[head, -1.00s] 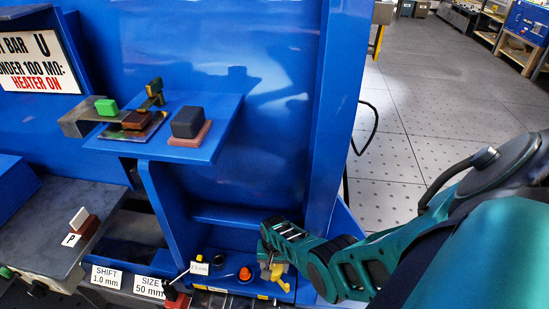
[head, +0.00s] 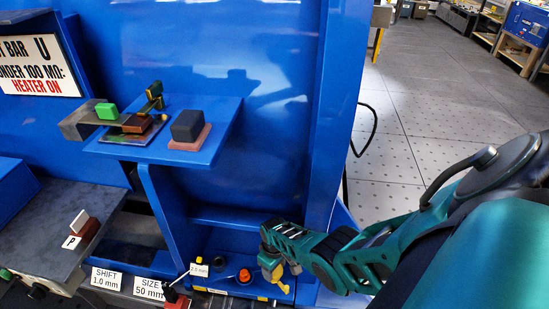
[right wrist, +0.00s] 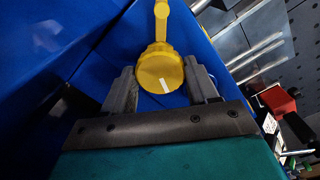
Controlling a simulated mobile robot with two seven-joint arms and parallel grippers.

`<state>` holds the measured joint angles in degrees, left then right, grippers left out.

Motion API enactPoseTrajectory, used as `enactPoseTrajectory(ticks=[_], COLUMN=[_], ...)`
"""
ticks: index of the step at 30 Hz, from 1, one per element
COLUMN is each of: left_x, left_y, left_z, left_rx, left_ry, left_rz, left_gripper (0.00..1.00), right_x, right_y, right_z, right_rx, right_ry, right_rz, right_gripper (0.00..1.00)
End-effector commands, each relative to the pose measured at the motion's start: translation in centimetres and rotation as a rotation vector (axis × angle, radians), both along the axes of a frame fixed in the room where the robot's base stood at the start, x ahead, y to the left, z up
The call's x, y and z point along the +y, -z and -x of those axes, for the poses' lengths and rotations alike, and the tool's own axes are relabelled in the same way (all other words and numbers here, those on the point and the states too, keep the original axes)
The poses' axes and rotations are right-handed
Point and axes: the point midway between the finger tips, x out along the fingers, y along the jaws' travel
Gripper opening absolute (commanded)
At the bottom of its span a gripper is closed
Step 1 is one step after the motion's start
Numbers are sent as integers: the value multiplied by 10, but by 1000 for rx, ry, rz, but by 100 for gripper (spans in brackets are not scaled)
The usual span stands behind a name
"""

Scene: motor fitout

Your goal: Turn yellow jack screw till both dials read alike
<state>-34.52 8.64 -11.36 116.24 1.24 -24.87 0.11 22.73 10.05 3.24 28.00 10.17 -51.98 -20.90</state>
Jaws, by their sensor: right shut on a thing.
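The yellow jack screw (right wrist: 160,72) has a round head with a white mark and a yellow bar reaching up beyond it in the right wrist view. My right gripper (right wrist: 162,88) is shut on it, with one grey finger on each side of the head. In the head view the jack screw (head: 271,271) shows just below my right gripper (head: 270,258), at the right end of the low blue shelf. No dial face can be made out in either view. My left gripper is not in view.
An orange knob (head: 244,275) and a small white tag (head: 199,269) stand left of the jack screw. A blue upper shelf (head: 222,130) carries a black block (head: 187,124) above. A blue upright panel stands close to my right arm. Open floor lies to the right.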

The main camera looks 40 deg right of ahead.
Motion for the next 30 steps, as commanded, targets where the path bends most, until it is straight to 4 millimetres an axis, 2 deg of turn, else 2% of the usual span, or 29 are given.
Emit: enactPoseTrajectory(ticks=[6, 15, 30], left_x=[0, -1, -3], left_y=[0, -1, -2], left_z=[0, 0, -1], left_rx=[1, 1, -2], left_ry=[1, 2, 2], left_rz=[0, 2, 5], left_gripper=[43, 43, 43], right_x=[-1, -1, -1], right_y=[-1, -2, -2], right_z=[-1, -1, -1], right_rx=[2, 1, -1], right_ry=[-165, -306, -349], right_rz=[0, -1, -1], right_gripper=[28, 28, 28])
